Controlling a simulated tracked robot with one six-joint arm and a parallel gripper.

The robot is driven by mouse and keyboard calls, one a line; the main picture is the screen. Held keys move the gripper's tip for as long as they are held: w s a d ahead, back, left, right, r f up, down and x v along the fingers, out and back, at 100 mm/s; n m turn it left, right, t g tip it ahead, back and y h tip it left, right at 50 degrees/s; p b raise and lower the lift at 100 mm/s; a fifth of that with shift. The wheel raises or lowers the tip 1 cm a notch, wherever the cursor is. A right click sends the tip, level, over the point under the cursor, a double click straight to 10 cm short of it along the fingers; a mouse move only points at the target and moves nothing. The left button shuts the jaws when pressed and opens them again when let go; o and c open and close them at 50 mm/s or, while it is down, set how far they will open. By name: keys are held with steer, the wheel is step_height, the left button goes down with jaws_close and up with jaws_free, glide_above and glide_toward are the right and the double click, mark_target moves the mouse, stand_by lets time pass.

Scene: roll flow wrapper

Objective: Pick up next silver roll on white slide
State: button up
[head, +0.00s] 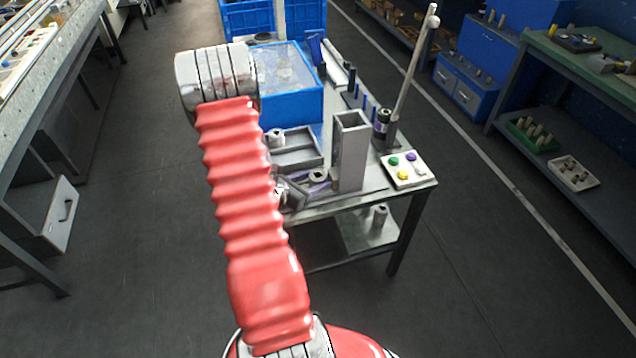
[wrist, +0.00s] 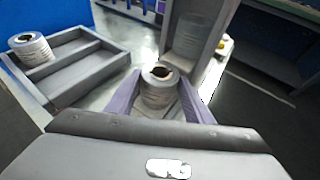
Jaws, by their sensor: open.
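A silver roll (wrist: 156,90) with a dark hole in its top stands upright between the two purple fingers of my gripper (wrist: 160,84). The fingers are open, one on each side of it; I cannot tell whether either touches it. In the head view this roll (head: 318,176) shows beside my gripper (head: 308,187), at the foot of a tall grey chute (head: 350,150). Another silver roll (wrist: 32,48) stands in a grey tray (wrist: 85,72), also seen in the head view (head: 277,138). The roll's lower part is hidden in the wrist view. I cannot make out a separate white slide.
A white button box (head: 404,169) sits at the table's front right corner, near a pole on a dark base (head: 386,137). A blue box (head: 290,105) stands behind the tray. A further roll (head: 380,215) is on the lower shelf. The tall chute stands close beyond my fingers.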

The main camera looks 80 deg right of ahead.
mark_target(314, 178)
steer(key=shift+c, duration=0.5)
steer(key=c, duration=0.7)
steer(key=shift+r, duration=0.1)
steer(key=shift+r, duration=4.95)
